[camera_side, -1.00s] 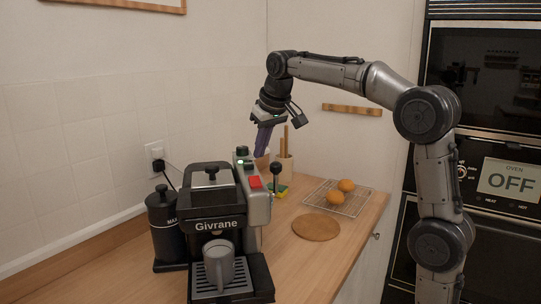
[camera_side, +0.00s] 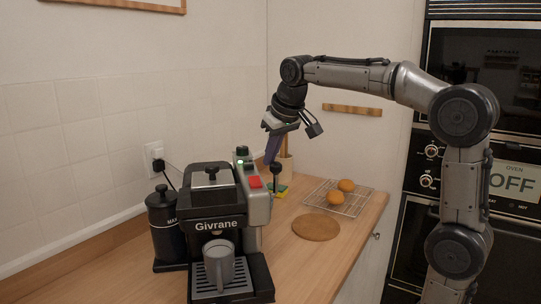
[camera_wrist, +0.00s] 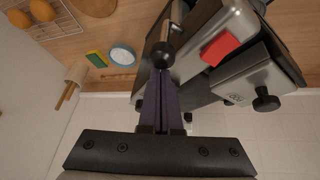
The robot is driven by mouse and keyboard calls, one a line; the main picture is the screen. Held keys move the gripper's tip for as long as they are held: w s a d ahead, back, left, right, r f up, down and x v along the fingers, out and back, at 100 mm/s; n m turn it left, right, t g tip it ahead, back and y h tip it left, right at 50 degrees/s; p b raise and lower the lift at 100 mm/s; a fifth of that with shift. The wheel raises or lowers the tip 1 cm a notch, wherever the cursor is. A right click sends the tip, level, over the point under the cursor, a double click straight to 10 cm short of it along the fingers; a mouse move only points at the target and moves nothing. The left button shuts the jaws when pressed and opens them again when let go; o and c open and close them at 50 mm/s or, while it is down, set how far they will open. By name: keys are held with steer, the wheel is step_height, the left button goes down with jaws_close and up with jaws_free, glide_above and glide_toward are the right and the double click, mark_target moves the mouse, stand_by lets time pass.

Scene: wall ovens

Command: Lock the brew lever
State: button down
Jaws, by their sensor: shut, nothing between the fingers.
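The coffee machine (camera_side: 214,226), marked Givrane, stands on the counter with a grey mug (camera_side: 219,262) on its drip tray. Its brew lever (camera_side: 276,170), a dark stem with a round black knob, rises at the machine's right side. The knob also shows in the wrist view (camera_wrist: 163,55). My gripper (camera_side: 270,160) is shut and empty, its purple fingers pointing down beside the knob. In the wrist view the fingertips (camera_wrist: 160,72) appear right at the knob; I cannot tell whether they touch it. A red switch (camera_side: 255,182) sits on the machine's side.
A utensil holder (camera_side: 286,168) and a yellow-green sponge (camera_side: 281,190) are behind the lever. A wire rack (camera_side: 350,200) with two orange-brown round items and a round board (camera_side: 316,227) lie to the right. The right front counter is clear.

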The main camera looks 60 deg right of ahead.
steer(key=shift+s+a+t+h, duration=0.4)
steer(key=shift+t, duration=0.1)
steer(key=s+a+f+n+t+h, duration=0.1)
steer(key=s+a+f+t+h, duration=0.4)
steer(key=t+h, duration=0.4)
steer(key=shift+s+a+f+n+t, duration=0.2)
steer(key=shift+s+a+n+t, duration=0.2)
steer(key=shift+s+a+t, duration=0.5)
stand_by(0.4)
steer(key=shift+w+d, duration=0.15)
steer(key=shift+d, duration=0.1)
steer(key=shift+r, duration=0.1)
steer(key=s+a+r, duration=0.3)
steer(key=s+a, duration=0.3)
steer(key=shift+a, duration=0.15)
stand_by(0.9)
